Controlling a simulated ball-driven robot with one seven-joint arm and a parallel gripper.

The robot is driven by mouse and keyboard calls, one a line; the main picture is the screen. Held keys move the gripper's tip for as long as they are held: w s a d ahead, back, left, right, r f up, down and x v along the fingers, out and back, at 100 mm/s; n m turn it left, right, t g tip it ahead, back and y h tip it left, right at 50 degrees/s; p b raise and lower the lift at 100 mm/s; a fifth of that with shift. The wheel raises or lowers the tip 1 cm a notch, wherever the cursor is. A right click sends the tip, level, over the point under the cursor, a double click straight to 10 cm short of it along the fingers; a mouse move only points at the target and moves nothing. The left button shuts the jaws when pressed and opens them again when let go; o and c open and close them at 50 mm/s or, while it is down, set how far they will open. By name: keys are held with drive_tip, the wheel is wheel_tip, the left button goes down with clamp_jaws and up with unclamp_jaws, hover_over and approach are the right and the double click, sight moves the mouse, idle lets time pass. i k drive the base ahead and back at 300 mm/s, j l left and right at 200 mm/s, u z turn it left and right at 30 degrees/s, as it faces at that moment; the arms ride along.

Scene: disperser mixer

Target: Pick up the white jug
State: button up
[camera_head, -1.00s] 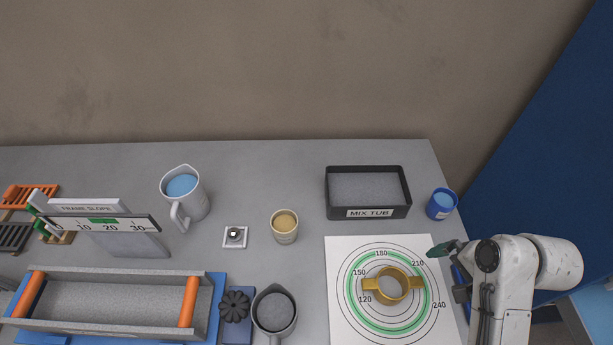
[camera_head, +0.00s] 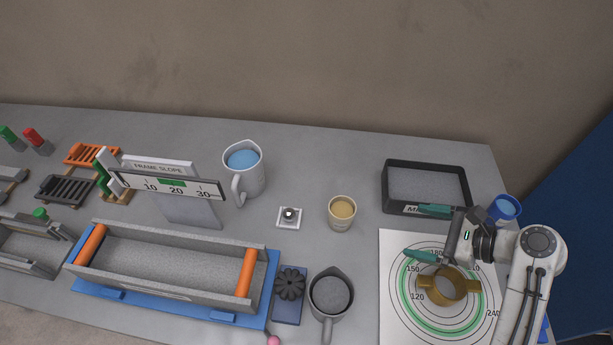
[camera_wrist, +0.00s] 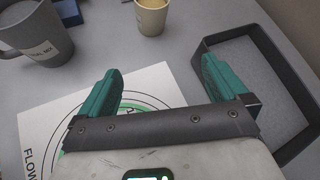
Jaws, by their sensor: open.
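The white jug (camera_head: 243,170) stands upright on the grey table, left of centre in the head view. It holds blue liquid, and its handle faces the front. My gripper (camera_head: 420,232) is open and empty above the ring chart, well to the right of the jug. In the wrist view my gripper (camera_wrist: 160,85) shows two green fingers spread apart with nothing between them. The jug is not seen in the wrist view.
A beige cup (camera_head: 341,214), a small white switch plate (camera_head: 289,217) and a slope gauge (camera_head: 172,188) stand near the jug. The black mix tub (camera_head: 388,205), grey handled pot (camera_head: 330,293), brass ring (camera_head: 446,287) and blue cup (camera_head: 505,208) are nearer my arm.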

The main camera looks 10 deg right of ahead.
sight(243, 161)
drive_tip(key=i+j, duration=0.2)
drive_tip(key=j, duration=0.15)
drive_tip(key=i+j, duration=0.2)
drive_tip(key=j, duration=0.2)
drive_tip(key=i+j+u, duration=0.1)
drive_tip(key=j, duration=0.25)
drive_tip(key=i, duration=0.1)
